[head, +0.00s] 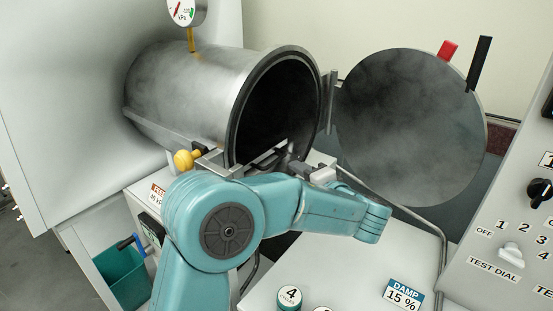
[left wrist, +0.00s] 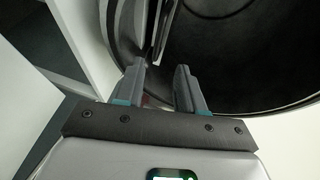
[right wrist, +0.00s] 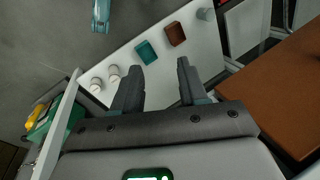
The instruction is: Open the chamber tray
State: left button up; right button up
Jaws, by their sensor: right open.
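The steel cylinder chamber (head: 190,85) stands with its round door (head: 410,125) swung open to the right. A narrow metal bar, perhaps the chamber tray's edge (head: 265,157), shows low in the mouth; I cannot tell how far out it is. My left gripper (head: 293,160) is at the lower rim of the mouth, partly hidden by its own arm. In the left wrist view, the left gripper (left wrist: 159,72) has its fingers apart, with pale metal strips (left wrist: 160,30) beyond them and the dark chamber opening at right. My right gripper (right wrist: 157,68) is open and empty.
A yellow knob (head: 186,159) sits by the mouth. A panel with switches (head: 515,235) stands right, a pressure gauge (head: 182,10) above.

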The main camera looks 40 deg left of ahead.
aim_at(277, 162)
pick_arm(q)
jog(key=p+x, duration=0.2)
jog(key=x, duration=0.9)
jog(key=shift+f+p, duration=0.1)
jog(key=shift+p, duration=0.2)
jog(key=shift+w+a+f, duration=0.2)
jog(key=shift+w+a, duration=0.15)
jog(key=shift+w, duration=0.05)
jog(key=shift+s+a, duration=0.15)
jog(key=shift+s, duration=0.05)
jog(key=shift+w, duration=0.15)
grip_shut()
